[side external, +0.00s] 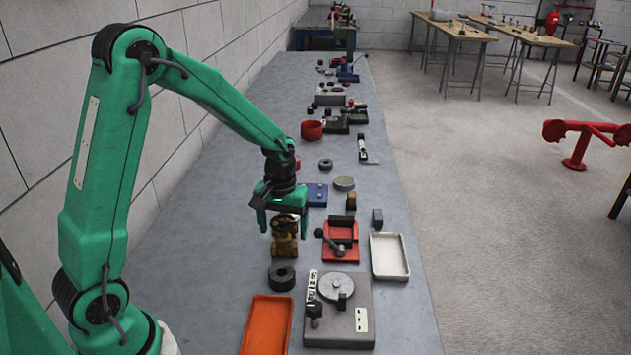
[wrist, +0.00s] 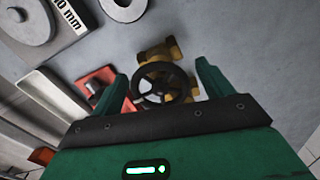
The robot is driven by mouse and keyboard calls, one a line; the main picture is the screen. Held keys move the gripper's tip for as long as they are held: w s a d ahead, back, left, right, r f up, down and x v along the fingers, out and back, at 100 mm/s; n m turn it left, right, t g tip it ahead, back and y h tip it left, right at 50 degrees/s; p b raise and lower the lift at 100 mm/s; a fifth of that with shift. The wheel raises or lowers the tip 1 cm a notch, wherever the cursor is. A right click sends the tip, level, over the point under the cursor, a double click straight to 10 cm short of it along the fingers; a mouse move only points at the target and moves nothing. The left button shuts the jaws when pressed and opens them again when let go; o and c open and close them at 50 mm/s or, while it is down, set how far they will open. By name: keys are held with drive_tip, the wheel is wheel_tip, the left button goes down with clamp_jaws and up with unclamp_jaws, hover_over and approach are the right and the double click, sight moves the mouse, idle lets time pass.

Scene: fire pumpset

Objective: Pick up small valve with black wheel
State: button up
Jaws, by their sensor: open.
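The small valve (side external: 284,240) has a brass body and stands on the grey bench under my gripper. In the wrist view its black wheel (wrist: 160,84) faces the camera, with brass ends (wrist: 158,52) showing around it. My gripper (side external: 282,220) is open and points down, with its green fingers beside the upper part of the valve. In the wrist view the gripper (wrist: 163,82) has one finger on each side of the wheel, with gaps visible. The side view does not show clearly whether a finger touches the valve.
A black ring (side external: 282,277) lies in front of the valve. An orange tray (side external: 267,325) and a grey fixture plate (side external: 354,325) are nearer the camera. A red fixture (side external: 341,255) and a white tray (side external: 403,268) stand to the right. A blue block (side external: 316,195) is behind.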

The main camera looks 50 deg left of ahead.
drive_tip(key=shift+f, duration=0.35)
clamp_jaws()
idle(0.4)
drive_tip(key=shift+r, duration=0.2)
drive_tip(key=shift+r, duration=0.6)
drive_tip(key=r, duration=0.3)
drive_tip(key=shift+s+d, duration=0.1)
drive_tip(key=shift+d, duration=0.25)
drive_tip(key=s+d+r, duration=0.4)
drive_tip(key=d+r, duration=0.2)
drive_tip(key=d, duration=0.4)
drive_tip(key=shift+r, duration=0.25)
